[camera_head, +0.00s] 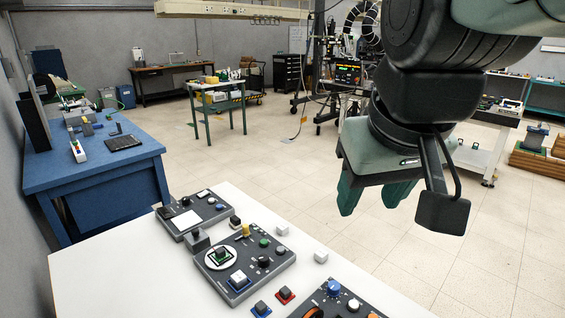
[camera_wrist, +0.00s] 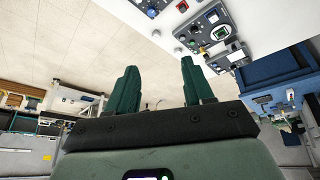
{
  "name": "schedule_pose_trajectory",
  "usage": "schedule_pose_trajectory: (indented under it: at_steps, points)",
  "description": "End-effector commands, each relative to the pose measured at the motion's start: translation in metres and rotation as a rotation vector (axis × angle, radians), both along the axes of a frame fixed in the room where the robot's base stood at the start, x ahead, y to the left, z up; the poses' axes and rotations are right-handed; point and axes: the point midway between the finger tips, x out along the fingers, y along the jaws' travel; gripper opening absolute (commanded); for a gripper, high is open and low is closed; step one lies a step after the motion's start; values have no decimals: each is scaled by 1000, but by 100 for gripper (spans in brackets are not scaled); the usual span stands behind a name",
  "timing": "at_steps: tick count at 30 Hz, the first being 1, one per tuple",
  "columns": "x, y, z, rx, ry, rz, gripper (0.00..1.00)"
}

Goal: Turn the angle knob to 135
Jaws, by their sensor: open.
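A grey control panel (camera_head: 280,262) lies on the white table, with a green knob (camera_head: 221,254) on a round white dial at its left. The green knob also shows in the wrist view (camera_wrist: 220,32). A nearer panel (camera_head: 305,301), cut by the bottom edge, carries a blue knob (camera_head: 333,287). I cannot read any labels or angle marks, so I cannot tell which is the angle knob. My gripper (camera_head: 373,203) hangs above and right of the panels, apart from them, open and empty. Its two green fingers also show apart in the wrist view (camera_wrist: 159,68).
Another panel (camera_head: 193,214) lies at the table's far end. Loose small blocks, such as a white cube (camera_head: 320,257) and a red-based button block (camera_head: 285,294), sit between panels. The white table's (camera_head: 110,262) left part is bare. A blue bench (camera_head: 90,160) stands behind.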

Motion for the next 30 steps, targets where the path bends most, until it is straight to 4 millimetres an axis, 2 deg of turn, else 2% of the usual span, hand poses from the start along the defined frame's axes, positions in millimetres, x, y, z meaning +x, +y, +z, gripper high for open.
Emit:
schedule_pose_trajectory:
  at_steps: [1,5,11,15,17,21,27,30]
  points:
    - [22,6,-1,-17,30,42,60]
    - [76,22,-8,-61,85,156,60]
    - [157,53,-44,-114,167,335,60]
    - [209,79,-87,-144,224,459,60]
    - [228,90,-110,-154,248,513,60]
    - [266,118,-173,-174,304,639,60]
    - [295,149,-260,-191,366,786,60]
    - [300,158,-288,-194,384,830,60]
